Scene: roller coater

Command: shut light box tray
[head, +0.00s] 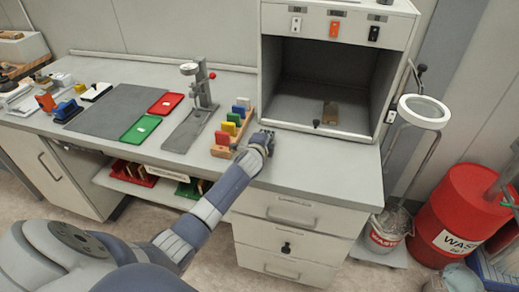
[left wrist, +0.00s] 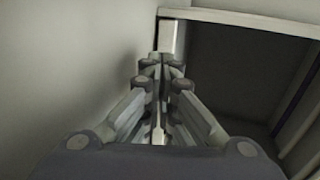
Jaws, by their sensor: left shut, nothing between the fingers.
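The light box (head: 270,65) is a grey cabinet at the back of the bench with an open front. Its tray (head: 300,106) is the grey floor inside, with a small dark knob (head: 317,123) at its front edge; how far it is out is hard to tell. My left gripper (head: 266,137) is shut and empty by the box's lower left front corner, left of the knob. In the left wrist view the gripper (left wrist: 163,60) points along a pale wall, with a dark opening to its right. My right gripper is out of view.
Coloured blocks in a wooden rack (head: 231,130) stand just left of my gripper. A metal stand (head: 201,90), green tray (head: 141,128) and red tray (head: 166,104) are farther left. A ring magnifier (head: 424,110) and red drum (head: 468,215) are right of the bench.

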